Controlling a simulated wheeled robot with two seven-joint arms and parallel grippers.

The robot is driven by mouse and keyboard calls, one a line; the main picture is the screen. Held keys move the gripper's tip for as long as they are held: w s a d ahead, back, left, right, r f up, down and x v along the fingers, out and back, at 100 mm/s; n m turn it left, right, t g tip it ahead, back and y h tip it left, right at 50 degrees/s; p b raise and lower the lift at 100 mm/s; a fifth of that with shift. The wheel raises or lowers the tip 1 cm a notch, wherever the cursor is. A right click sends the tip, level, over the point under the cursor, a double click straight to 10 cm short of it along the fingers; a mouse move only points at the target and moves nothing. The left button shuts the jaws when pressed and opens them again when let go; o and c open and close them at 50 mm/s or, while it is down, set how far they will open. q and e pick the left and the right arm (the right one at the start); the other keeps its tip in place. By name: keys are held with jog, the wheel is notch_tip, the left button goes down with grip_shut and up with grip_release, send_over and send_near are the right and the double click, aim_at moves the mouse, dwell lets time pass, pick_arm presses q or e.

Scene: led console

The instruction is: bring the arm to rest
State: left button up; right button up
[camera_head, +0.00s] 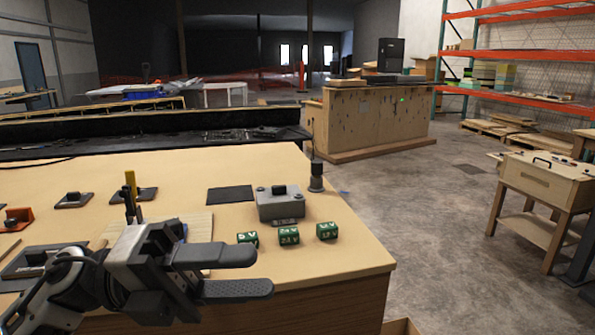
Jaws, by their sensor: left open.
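My left gripper (246,272) comes in from the lower left. Its two dark fingers are apart, with nothing between them, and they point right. It is over the front part of the wooden table (345,250). A grey console box (281,205) with a black knob on top stands behind and to the right of it. Several green blocks with white markings, such as one at the right (327,231), sit on the table in front of the box. My right gripper is not in view.
A black mat (230,195) lies left of the box. A dark cylinder (316,178) with a thin rod stands behind it. Small fixtures (73,200) and an orange part (17,219) are at the left. The table's right front corner is clear. A wooden cart (548,177) stands at the right.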

pick_arm(q)
jog(key=w+a+f+n+t+y, duration=0.4)
jog(key=f+n+t, duration=0.4)
jog(key=n+t, duration=0.5)
jog(key=w+a+f+n+t+y, duration=0.2)
jog(key=w+f+n+t+y, duration=0.4)
jog(key=n, duration=1)
jog(key=s+a+f+n+g+y, duration=0.1)
jog(key=s+f+n+g+y, duration=0.2)
jog(key=s+f, duration=0.4)
jog(key=s+a+f+n+g+y, duration=0.1)
jog(key=s+f+n+g+y, duration=0.2)
jog(key=f, duration=1.4)
jog(key=s+n, duration=0.3)
jog(key=s, duration=0.2)
jog(key=shift+f+n+y, duration=0.3)
jog(key=shift+f, duration=0.05)
